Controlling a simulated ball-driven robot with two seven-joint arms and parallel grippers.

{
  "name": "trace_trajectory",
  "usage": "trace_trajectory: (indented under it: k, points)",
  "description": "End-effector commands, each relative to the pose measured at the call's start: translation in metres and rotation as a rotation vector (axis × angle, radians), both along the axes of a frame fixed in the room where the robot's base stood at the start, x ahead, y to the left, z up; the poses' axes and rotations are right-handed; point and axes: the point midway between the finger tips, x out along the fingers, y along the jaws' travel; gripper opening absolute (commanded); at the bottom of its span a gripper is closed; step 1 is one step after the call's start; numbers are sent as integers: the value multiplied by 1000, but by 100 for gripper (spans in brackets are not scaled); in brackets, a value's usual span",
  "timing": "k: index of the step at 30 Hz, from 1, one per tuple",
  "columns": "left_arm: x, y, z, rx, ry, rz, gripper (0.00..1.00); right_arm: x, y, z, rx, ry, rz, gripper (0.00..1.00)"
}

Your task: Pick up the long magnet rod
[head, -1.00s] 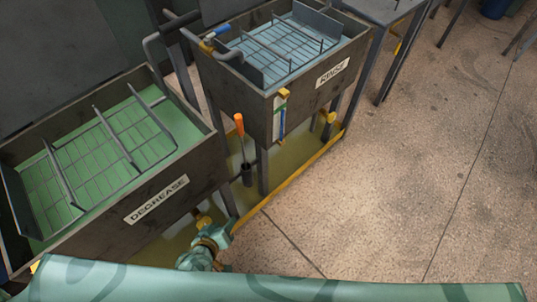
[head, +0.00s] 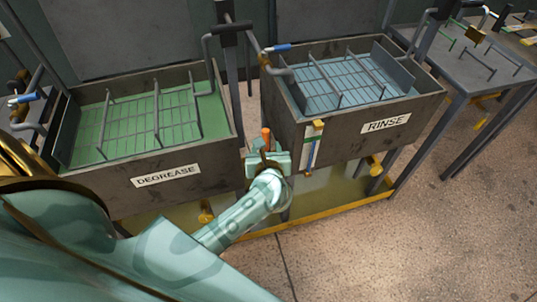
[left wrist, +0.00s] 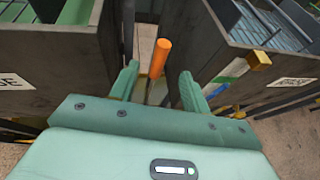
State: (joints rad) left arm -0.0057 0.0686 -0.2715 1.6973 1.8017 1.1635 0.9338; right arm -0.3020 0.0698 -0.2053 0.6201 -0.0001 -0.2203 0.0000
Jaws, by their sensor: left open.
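The long magnet rod stands between the two tanks, its orange handle (head: 266,138) pointing up. In the left wrist view the orange handle (left wrist: 160,56) shows between and just beyond the fingertips, with a thin shaft below it. My left gripper (head: 268,157) is at the gap between the tanks, in front of the rod and hiding its lower part in the head view. In the left wrist view the gripper (left wrist: 159,82) is open, with one finger on each side of the rod. I cannot tell whether they touch. My right gripper is not in view.
The degrease tank (head: 110,187) with green liquid is left of the rod; the rinse tank (head: 340,140) with blue liquid is right. A striped strip (head: 314,145) hangs on the rinse tank's front. A grey table (head: 455,70) stands at far right. Floor in front right is clear.

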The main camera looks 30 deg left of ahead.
Motion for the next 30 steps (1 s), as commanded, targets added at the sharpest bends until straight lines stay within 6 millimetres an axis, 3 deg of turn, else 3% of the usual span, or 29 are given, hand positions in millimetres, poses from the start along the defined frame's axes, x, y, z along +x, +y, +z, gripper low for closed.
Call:
trace_trajectory:
  k: [6, 13, 19, 29, 30]
  points:
    - [34, 26, -20, 4, 2, -1, 47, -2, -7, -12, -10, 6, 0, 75]
    - [50, 36, -25, 3, 0, -1, 47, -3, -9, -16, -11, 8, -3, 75]
    - [77, 52, -35, 5, 1, -1, 47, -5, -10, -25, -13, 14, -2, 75]
    - [85, 59, -38, 4, 1, -2, 47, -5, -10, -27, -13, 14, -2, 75]
    - [85, 58, -38, 4, 1, -2, 38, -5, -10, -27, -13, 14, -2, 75]
